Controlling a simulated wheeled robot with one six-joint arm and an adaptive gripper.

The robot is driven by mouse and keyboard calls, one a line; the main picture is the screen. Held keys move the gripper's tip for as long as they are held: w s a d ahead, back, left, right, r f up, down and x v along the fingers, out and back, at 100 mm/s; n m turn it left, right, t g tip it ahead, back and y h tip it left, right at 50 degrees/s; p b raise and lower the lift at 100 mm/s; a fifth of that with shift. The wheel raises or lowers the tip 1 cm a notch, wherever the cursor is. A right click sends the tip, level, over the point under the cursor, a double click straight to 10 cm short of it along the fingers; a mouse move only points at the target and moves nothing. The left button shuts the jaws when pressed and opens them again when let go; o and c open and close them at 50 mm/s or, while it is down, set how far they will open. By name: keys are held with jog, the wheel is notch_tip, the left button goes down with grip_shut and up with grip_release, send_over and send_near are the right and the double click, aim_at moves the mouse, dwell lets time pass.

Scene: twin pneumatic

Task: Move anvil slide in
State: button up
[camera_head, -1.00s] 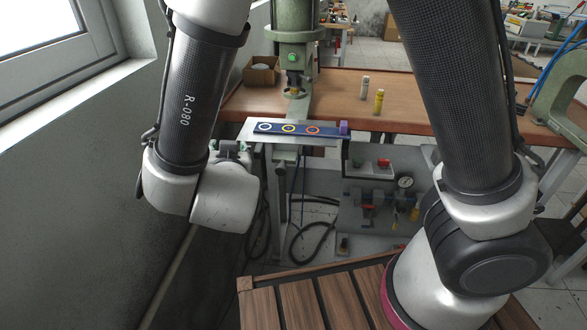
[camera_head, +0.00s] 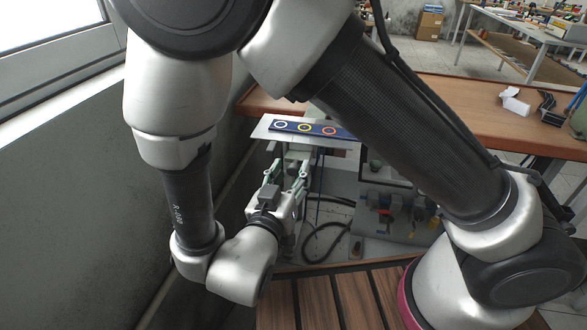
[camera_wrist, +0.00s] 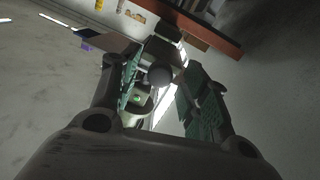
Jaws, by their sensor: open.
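A blue strip (camera_head: 302,127) with white, yellow and orange rings lies on a pale metal plate (camera_head: 262,133) at the workbench's front edge. My arm hides the strip's right end. I cannot tell for sure which part is the anvil slide. My gripper (camera_head: 286,176) is open below and in front of the plate, with its fingers pointing up toward the bench. In the wrist view, a round grey knob (camera_wrist: 160,75) shows between the green-padded fingers of my gripper (camera_wrist: 166,92). I cannot tell whether they touch it.
The wooden workbench (camera_head: 450,105) runs across the back, with a white piece (camera_head: 515,101) at right. Pneumatic fittings (camera_head: 385,215) and a dark hose (camera_head: 322,243) are under it. A grey wall (camera_head: 80,190) stands close at left. A slatted wooden top (camera_head: 340,298) is in front.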

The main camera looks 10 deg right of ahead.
jog(key=shift+x, duration=1.1)
grip_shut()
jog(key=x, duration=1.2)
jog(key=shift+w+a+r, duration=0.1)
jog(key=shift+w+a, duration=0.15)
jog(key=shift+a, duration=0.05)
grip_release()
jog(key=shift+w, duration=0.1)
jog(key=v, duration=1.2)
